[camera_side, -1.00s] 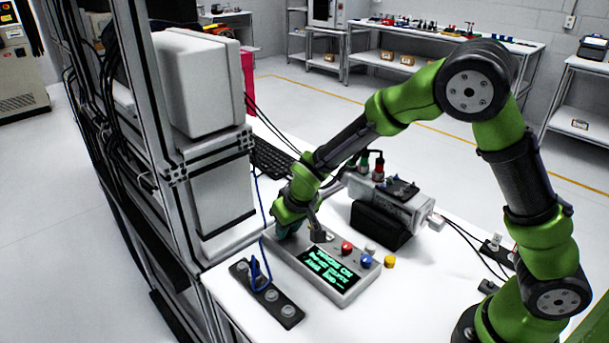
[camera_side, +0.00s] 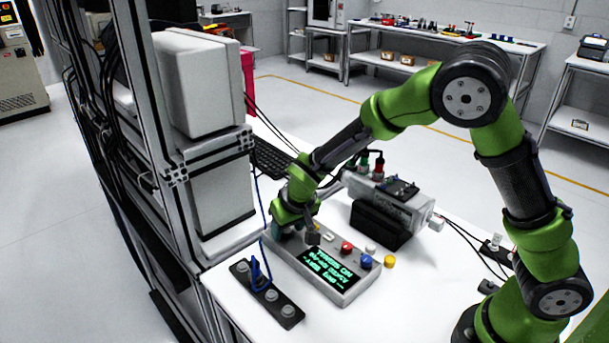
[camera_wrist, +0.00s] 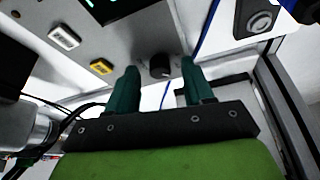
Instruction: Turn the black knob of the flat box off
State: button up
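The flat box (camera_side: 350,292) is grey and lies on the white table in the side view, with a lit green-on-black screen (camera_side: 334,271) and coloured buttons. The top line of the screen seems to end in "ON". My gripper (camera_side: 284,236) is over the box's far left end and hides the black knob there. In the wrist view, the black knob (camera_wrist: 160,66) shows between the two dark green fingers of my gripper (camera_wrist: 159,65). The fingers stand apart, with gaps visible on both sides of the knob. I cannot tell how deep they reach around it.
A black strip with round sockets and a blue cable (camera_side: 266,293) lies left of the box. A grey device on a black stand (camera_side: 380,226) is behind it on the right.

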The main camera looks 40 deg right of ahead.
jog(key=v, duration=1.7)
jog(key=shift+a, duration=0.1)
jog(key=s+d+r+m+t+y, duration=0.1)
jog(key=s+d+r, duration=0.1)
jog(key=s, duration=0.6)
jog(key=s+d+r+t+y, duration=0.1)
jog(key=s+d+r, duration=0.1)
jog(key=s+d, duration=0.3)
jog(key=s, duration=0.3)
jog(key=shift+m+t+y, duration=0.4)
jog(key=shift+s+d+r, duration=0.1)
jog(key=shift+c, duration=0.5)
